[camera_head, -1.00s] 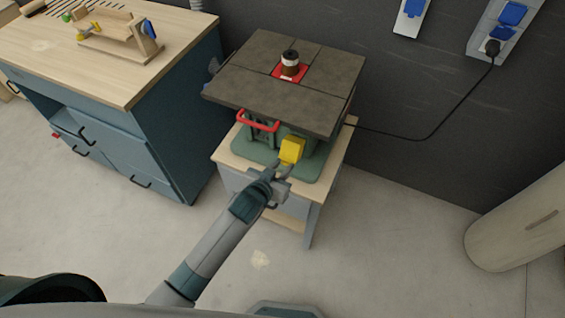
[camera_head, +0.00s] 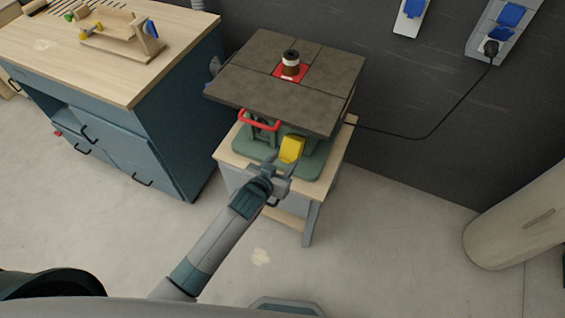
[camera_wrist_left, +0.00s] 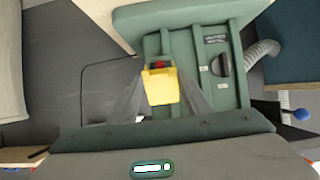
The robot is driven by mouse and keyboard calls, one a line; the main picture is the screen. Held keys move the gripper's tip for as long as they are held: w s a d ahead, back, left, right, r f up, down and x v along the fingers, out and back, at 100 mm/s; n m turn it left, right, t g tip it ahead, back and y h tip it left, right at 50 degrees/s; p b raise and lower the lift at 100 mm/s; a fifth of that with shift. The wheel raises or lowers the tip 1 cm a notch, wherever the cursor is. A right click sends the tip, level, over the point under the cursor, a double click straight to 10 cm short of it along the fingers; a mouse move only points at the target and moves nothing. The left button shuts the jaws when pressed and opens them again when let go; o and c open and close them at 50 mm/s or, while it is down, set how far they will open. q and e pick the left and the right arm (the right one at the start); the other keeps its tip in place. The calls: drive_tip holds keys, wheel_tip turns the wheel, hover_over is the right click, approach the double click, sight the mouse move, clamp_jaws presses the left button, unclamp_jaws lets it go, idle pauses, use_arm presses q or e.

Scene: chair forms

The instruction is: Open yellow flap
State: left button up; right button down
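The yellow flap (camera_head: 291,148) is on the front of the green machine base (camera_head: 308,164), below the dark table top. In the left wrist view the flap (camera_wrist_left: 161,88) is in the middle, with a small red part (camera_wrist_left: 158,64) showing at its upper edge. My left gripper (camera_head: 283,170) is just in front of the flap, at its lower side. In the wrist view its two fingers (camera_wrist_left: 161,100) are spread apart, one on each side of the flap. I cannot tell whether they touch it. My right gripper is not in view.
The machine's dark top (camera_head: 285,85) overhangs the flap, and a red handle (camera_head: 258,122) is to its left. The machine stands on a wooden stand (camera_head: 312,215). A blue workbench (camera_head: 165,150) is at the left. A black cable (camera_head: 440,120) runs to the wall socket.

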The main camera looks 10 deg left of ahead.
use_arm(q)
drive_tip(key=shift+s+f, duration=0.1)
drive_tip(key=shift+s, duration=0.05)
drive_tip(key=shift+s+a, duration=0.2)
drive_tip(key=shift+s, duration=0.2)
drive_tip(key=b+v, duration=0.3)
drive_tip(key=v, duration=1.3)
drive_tip(key=shift+r, duration=0.4)
drive_tip(key=shift+s, duration=0.1)
